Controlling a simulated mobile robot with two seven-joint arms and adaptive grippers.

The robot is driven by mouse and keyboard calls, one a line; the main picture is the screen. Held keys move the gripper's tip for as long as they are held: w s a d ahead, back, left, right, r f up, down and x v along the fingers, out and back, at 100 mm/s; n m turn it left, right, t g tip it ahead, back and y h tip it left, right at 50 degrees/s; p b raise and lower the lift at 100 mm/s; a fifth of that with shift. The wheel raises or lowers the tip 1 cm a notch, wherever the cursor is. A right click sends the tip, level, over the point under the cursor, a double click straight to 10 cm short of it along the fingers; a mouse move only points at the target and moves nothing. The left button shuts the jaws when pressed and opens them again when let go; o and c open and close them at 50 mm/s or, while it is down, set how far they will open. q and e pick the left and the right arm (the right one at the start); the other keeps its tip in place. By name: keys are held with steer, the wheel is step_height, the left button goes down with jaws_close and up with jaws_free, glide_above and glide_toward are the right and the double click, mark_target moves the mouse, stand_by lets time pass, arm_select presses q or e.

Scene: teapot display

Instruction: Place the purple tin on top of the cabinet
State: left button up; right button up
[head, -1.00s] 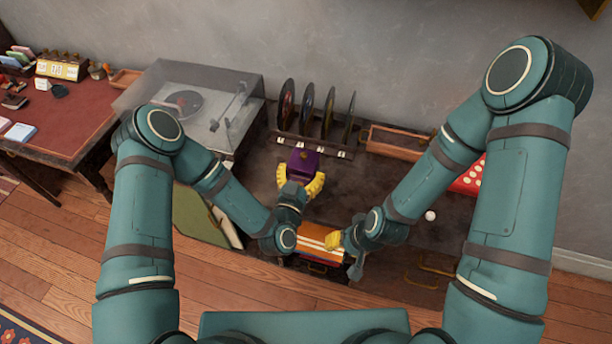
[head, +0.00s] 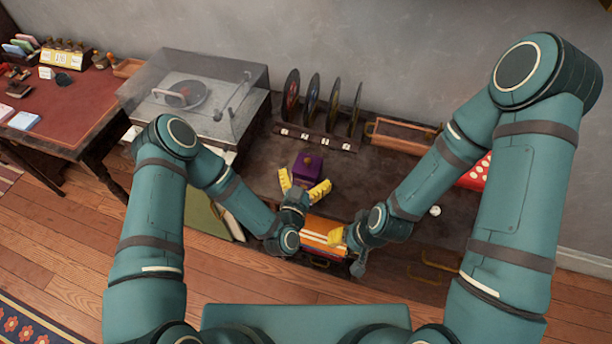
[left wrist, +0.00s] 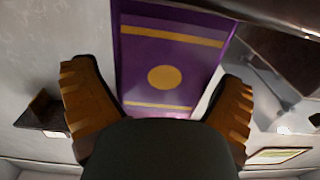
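The purple tin (head: 307,167) stands on the dark cabinet top (head: 262,180), in front of the record rack. My left gripper (head: 304,184) is just in front of the tin, its yellow fingers spread wide. The left wrist view shows the tin's purple face (left wrist: 165,65) with gold bands and a gold disc. There the left gripper's fingers (left wrist: 160,100) are apart, with gaps between them and the tin. My right gripper (head: 337,235) is low at the cabinet's front, by an orange striped item; its finger opening cannot be made out.
A rack of upright records (head: 318,138) stands close behind the tin. A turntable with a clear lid (head: 190,100) is at left. A wooden tray (head: 400,137) and a red spotted item (head: 476,172) lie at right. The orange striped item (head: 322,238) is at the cabinet's front.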

arm_select(q)
steer(key=shift+r, duration=0.2)
steer(key=s+a+f+n+g, duration=0.1)
steer(key=s+a+n+g, duration=0.1)
steer(key=s+a+g, duration=0.3)
steer(key=s+a+f+n+g+y, duration=0.1)
steer(key=s+a+g, duration=0.4)
steer(key=s+g, duration=0.5)
steer(key=s+f+n, duration=0.1)
steer(key=s+n, duration=0.1)
steer(key=shift+s+g+p, duration=0.3)
steer(key=shift+p, duration=0.1)
stand_by(0.4)
